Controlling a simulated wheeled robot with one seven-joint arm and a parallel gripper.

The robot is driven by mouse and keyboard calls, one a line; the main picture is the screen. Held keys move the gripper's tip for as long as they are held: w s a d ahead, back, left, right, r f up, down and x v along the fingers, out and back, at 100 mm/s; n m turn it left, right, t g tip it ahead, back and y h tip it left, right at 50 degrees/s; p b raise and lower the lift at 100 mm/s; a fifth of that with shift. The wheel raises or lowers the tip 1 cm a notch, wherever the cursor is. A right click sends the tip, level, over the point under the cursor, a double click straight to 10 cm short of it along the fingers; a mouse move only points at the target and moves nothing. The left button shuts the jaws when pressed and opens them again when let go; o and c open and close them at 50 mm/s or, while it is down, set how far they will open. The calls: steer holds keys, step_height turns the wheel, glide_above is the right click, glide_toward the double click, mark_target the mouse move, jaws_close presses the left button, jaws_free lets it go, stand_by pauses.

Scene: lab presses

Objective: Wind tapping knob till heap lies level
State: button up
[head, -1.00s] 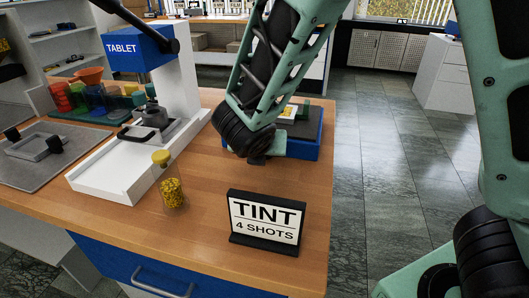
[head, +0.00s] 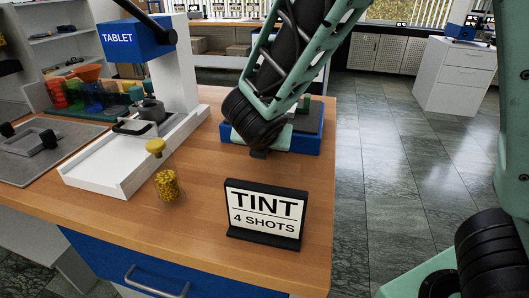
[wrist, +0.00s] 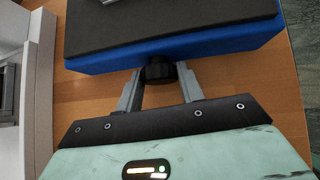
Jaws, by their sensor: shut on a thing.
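The tapping knob (wrist: 159,69) is black and sits on the front face of a blue base (wrist: 215,55) with a dark top pad. In the wrist view my gripper (wrist: 158,76) is shut on the knob, with one grey finger on each side of it. In the head view the blue base (head: 306,144) stands on the bench behind my wrist, and my wrist hides the knob and much of the pad. The heap cannot be made out in either current view. Only the edge of a grey metallic part (wrist: 92,3) shows on the pad.
A black-framed "TINT 4 SHOTS" sign (head: 266,212) stands close in front. A jar of yellow grains (head: 167,186) and the white and blue TABLET press (head: 137,40) are to the left. Colored cups (head: 75,95) stand behind. The bench's right edge is near the base.

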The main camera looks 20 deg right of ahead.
steer(key=y+b, duration=0.1)
steer(key=b, duration=0.2)
steer(key=shift+f+m+t, duration=0.3)
steer(key=shift+r+b, duration=0.15)
steer(key=shift+b, duration=0.35)
steer(key=shift+r, duration=0.15)
steer(key=o, duration=1)
steer(key=shift+s, duration=0.15)
steer(key=p+v, duration=0.5)
steer(key=v, duration=1.2)
steer(key=shift+s+d, duration=0.1)
steer(key=shift+s, duration=0.15)
